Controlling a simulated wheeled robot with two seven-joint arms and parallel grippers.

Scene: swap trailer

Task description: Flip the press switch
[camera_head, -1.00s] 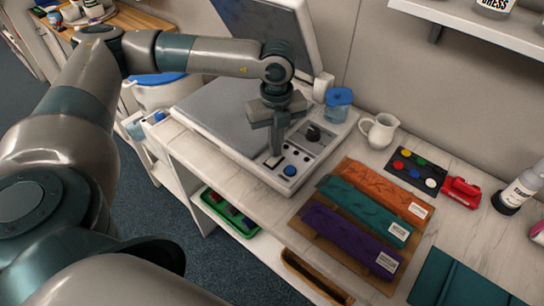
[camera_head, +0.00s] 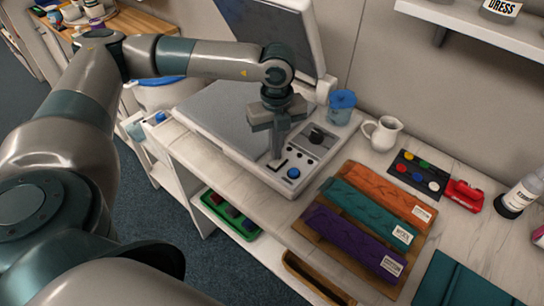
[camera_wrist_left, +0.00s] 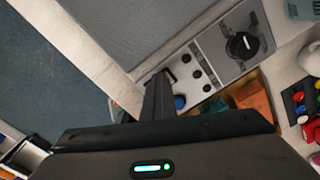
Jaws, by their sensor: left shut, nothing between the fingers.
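The press (camera_head: 218,112) is a pale flat machine with a raised lid (camera_head: 268,32) on the white counter. Its control panel (camera_head: 308,152) has a dark knob (camera_head: 317,134), several small dark buttons, a blue button (camera_head: 293,173) and a dark slot-like switch (camera_head: 278,167) near the front corner. My left gripper (camera_head: 276,156) is shut and empty, pointing down with its tips at or just above the switch; I cannot tell if they touch. In the left wrist view the fingers (camera_wrist_left: 158,97) reach the panel beside the switch (camera_wrist_left: 171,76), left of the blue button (camera_wrist_left: 180,102). My right gripper is not in view.
Orange, teal and purple wrapped strips (camera_head: 360,217) lie on a wooden board right of the press. A shelf (camera_head: 480,32) overhangs the back right.

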